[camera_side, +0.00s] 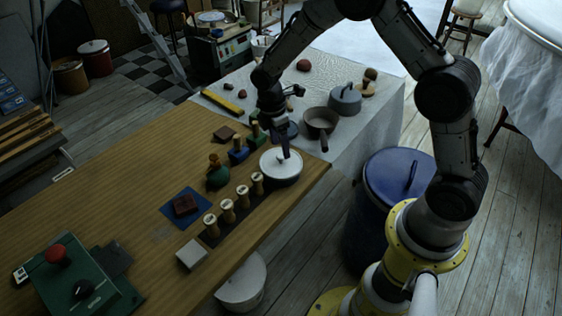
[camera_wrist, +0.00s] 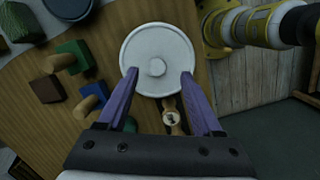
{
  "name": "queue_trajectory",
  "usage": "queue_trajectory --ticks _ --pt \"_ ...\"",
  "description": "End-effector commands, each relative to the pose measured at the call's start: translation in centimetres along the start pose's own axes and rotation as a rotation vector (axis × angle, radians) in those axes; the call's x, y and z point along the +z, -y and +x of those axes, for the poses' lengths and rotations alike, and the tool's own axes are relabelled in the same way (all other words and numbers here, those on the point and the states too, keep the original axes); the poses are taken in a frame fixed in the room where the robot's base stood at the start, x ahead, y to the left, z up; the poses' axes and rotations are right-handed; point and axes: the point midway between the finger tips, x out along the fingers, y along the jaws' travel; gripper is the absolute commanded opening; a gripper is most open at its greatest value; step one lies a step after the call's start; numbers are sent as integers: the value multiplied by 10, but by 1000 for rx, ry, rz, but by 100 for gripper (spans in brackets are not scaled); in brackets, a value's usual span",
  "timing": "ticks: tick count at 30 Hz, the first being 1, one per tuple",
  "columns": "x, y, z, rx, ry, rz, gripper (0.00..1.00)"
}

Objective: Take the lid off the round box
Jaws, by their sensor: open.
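The round box (camera_side: 281,176) is white and stands near the right edge of the wooden table, with its round white lid (camera_side: 272,161) on top. In the wrist view the lid (camera_wrist: 158,38) is seen from above, with a small round knob (camera_wrist: 156,68) near its middle. My gripper (camera_side: 285,153) is over the lid, pointing down. In the wrist view my gripper (camera_wrist: 159,73) is open, with purple fingers on either side of the knob and a gap on both sides. The exact height of the fingertips above the lid is hard to tell. The box's wall is hidden under the lid there.
Several wooden-handled stamps (camera_side: 227,211) stand in a row left of the box. A saucepan (camera_side: 320,119) and a grey lidded pot (camera_side: 345,101) stand behind on the pale cloth.

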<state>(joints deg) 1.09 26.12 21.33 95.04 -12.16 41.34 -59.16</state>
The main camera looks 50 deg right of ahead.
Motion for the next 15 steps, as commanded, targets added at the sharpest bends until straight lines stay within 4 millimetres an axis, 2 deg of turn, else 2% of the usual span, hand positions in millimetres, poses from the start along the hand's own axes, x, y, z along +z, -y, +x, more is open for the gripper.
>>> queue_trajectory --ticks 1,6,15 --pt "-1 -1 9 -4 2 0 67" --pt "-3 -4 31 -2 1 0 67" --pt "-3 -4 39 0 0 0 67"
